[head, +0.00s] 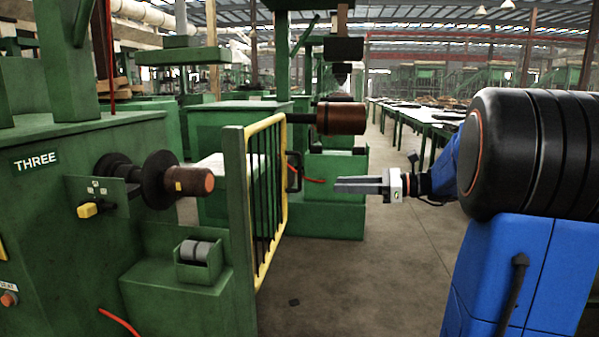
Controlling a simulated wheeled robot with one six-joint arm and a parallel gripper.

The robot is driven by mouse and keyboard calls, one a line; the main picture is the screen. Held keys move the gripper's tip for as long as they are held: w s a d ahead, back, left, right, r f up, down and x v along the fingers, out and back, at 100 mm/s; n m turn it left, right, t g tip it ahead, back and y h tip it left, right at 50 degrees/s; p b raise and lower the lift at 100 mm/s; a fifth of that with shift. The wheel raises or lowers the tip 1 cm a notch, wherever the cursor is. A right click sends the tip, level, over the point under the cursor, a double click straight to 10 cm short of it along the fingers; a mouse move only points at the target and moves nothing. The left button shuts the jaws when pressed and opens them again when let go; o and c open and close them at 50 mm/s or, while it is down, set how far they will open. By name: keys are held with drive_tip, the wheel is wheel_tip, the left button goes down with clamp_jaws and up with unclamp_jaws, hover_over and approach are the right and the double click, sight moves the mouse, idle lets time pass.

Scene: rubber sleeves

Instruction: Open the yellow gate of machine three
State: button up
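Machine three is the green machine at the left, with a "THREE" sign (36,161) on its front. Its gate (284,180) has a yellow frame with dark vertical bars and stands upright, meeting a green post (239,215) at its near edge. A dark handle (294,172) sticks out at the gate's far edge. My gripper (338,185) is to the right of the handle, its long grey fingers pointing left towards it. A gap shows between the fingertips and the handle. The fingers are seen side-on, so their opening is unclear.
A dark spindle with a brown roller (188,181) juts from machine three above a small green box with grey rolls (200,258). Another green machine with a brown roller (342,118) stands behind the gate.

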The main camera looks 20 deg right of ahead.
sight(300, 170)
drive_tip(key=w+d+r+m+t, duration=0.1)
drive_tip(key=d+r, duration=0.1)
drive_tip(key=d, duration=0.2)
drive_tip(key=x, duration=1.7)
drive_tip(key=shift+w+a+r, duration=0.1)
drive_tip(key=shift+w+r, duration=0.1)
drive_tip(key=shift+w, duration=0.1)
clamp_jaws()
